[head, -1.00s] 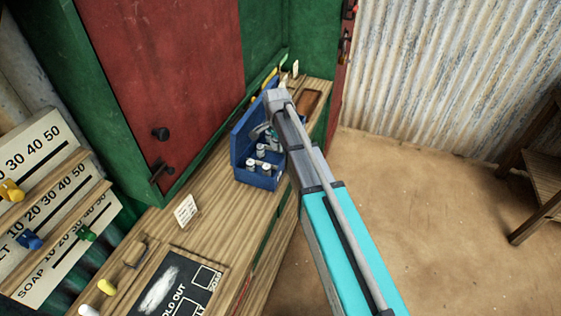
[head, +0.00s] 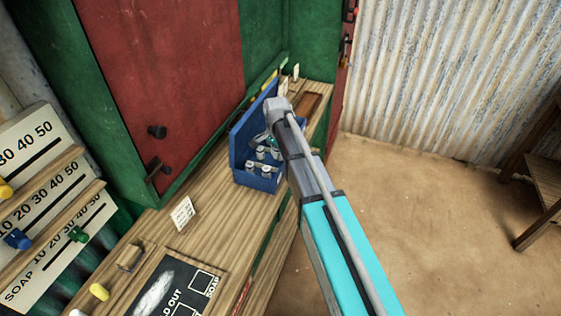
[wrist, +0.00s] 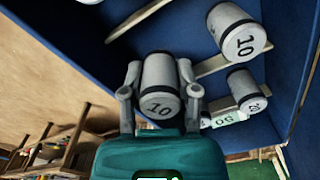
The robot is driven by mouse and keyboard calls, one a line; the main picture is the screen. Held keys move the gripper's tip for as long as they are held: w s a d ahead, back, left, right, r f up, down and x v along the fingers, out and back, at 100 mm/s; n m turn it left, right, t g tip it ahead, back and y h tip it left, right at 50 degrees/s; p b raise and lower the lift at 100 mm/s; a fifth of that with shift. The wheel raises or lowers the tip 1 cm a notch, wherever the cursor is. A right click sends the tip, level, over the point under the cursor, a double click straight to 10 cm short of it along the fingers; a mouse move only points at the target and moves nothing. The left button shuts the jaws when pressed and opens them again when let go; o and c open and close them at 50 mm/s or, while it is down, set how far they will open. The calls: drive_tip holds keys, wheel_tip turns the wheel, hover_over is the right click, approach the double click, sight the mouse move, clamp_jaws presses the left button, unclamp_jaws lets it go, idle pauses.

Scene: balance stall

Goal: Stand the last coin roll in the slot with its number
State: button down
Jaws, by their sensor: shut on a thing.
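My gripper (wrist: 158,72) is shut on a grey coin roll (wrist: 160,92) with dark bands and the number 10 on its end. In the wrist view the roll sits between both fingers, apart from the other rolls as far as I can see. The open blue coin box (head: 240,174) stands on the counter and holds several grey rolls. Another roll marked 10 (wrist: 238,36) and a roll marked 20 (wrist: 246,90) show in the wrist view. In the head view my gripper is over the box, mostly hidden by my arm. I cannot read slot numbers.
The wooden counter (head: 215,190) carries a small price card (head: 182,213) and a chalkboard (head: 165,285) left of the box. The box's raised lid (head: 243,128) stands behind it, by a red shutter (head: 165,70). A brown tray (head: 304,105) lies beyond.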

drive_tip(key=shift+f+b, duration=1)
drive_tip(key=shift+f, duration=0.3)
drive_tip(key=shift+f, duration=0.15)
drive_tip(key=c, duration=0.6)
unclamp_jaws()
drive_tip(key=shift+c, duration=0.2)
wheel_tip(320, 180, up, 12)
drive_tip(key=p, duration=1.2)
drive_tip(key=shift+r, duration=0.2)
